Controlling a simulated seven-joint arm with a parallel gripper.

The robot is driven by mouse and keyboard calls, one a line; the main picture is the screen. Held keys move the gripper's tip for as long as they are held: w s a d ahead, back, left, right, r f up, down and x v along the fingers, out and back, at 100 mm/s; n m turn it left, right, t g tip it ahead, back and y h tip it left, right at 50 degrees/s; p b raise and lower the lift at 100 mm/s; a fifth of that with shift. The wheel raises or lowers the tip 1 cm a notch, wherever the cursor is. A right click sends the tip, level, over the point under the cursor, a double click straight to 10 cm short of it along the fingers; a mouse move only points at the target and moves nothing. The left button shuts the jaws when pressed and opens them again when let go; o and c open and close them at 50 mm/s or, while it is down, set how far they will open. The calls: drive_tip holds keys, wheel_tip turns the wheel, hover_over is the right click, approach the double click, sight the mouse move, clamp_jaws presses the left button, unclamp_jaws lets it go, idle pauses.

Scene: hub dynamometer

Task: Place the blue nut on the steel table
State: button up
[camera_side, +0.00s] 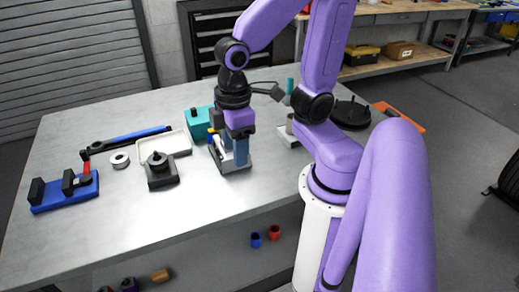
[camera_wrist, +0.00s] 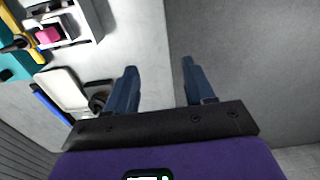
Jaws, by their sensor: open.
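The steel table (camera_side: 100,215) is a wide grey top with a bare front edge; its bare surface also shows in the wrist view (camera_wrist: 150,30). My gripper (camera_side: 236,162) is low over the right-middle part of the table, at a dark fixture (camera_side: 238,168). In the wrist view my gripper (camera_wrist: 158,64) has its two blue-grey fingers apart, with nothing seen between them. I cannot pick out a blue nut for certain on the tabletop. A small blue cylindrical piece (camera_side: 256,240) shows below the table edge; I cannot tell whether it is the nut.
A teal box (camera_side: 198,123), a pale tray (camera_side: 176,143) and a dark block with a round top (camera_side: 159,170) stand left of my gripper. A blue vise-like base (camera_side: 64,192) is farther left. A red piece (camera_side: 275,232) is beside the blue one. The table's front strip is clear.

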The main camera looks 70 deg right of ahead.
drive_tip(key=s+n, duration=0.1)
drive_tip(key=s, duration=0.1)
drive_tip(key=s+n, duration=0.2)
drive_tip(key=s, duration=0.1)
drive_tip(key=shift+s+d+r, duration=0.1)
drive_tip(key=shift+s, duration=0.15)
